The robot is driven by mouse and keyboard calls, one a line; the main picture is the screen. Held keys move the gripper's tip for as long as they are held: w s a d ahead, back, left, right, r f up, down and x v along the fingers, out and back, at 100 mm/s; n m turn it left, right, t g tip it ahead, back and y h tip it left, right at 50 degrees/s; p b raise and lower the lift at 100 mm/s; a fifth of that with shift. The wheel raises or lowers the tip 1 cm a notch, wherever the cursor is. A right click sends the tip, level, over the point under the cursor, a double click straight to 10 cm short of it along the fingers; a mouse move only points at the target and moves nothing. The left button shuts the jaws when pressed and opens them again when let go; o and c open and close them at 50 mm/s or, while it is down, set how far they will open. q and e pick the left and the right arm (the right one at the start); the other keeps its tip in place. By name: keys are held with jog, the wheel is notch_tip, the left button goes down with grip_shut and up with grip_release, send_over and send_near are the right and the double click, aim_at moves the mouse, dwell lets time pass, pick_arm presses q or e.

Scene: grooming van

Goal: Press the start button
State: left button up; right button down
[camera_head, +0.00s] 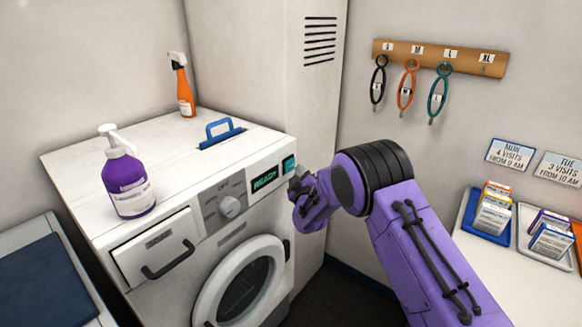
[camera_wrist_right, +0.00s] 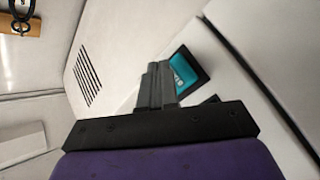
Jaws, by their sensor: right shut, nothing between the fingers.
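The start button is a teal square in a dark frame (camera_head: 289,164) at the right end of the washing machine's front panel. It also shows in the right wrist view (camera_wrist_right: 181,69), partly covered by my fingers. My right gripper (camera_head: 297,176) is shut and empty, with its fingertips close beside the button's right edge in the head view. I cannot tell whether they touch it. The washing machine (camera_head: 255,210) has a display (camera_head: 264,179) that reads READY, a dial (camera_head: 229,207) and a round door (camera_head: 240,282). My left gripper is out of view.
A purple pump bottle (camera_head: 128,180), an orange spray bottle (camera_head: 182,88) and a blue-handled part (camera_head: 220,133) are on the machine's top. A tall vented cabinet (camera_head: 300,90) stands behind. Trays with boxes (camera_head: 492,210) lie at right. Collars hang from a wooden rack (camera_head: 440,57).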

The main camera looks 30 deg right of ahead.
dwell(0.7)
jog(key=shift+w+a, duration=0.2)
jog(key=shift+w, duration=0.2)
jog(key=shift+w+a+b, duration=0.15)
jog(key=shift+w+b, duration=0.3)
dwell(0.6)
dwell(0.4)
jog(key=shift+s+d+p, duration=0.3)
jog(key=shift+s, duration=0.55)
jog(key=s, duration=0.1)
jog(key=s+d, duration=0.1)
jog(key=s, duration=0.1)
jog(key=s+d+p, duration=0.1)
jog(key=shift+s, duration=0.3)
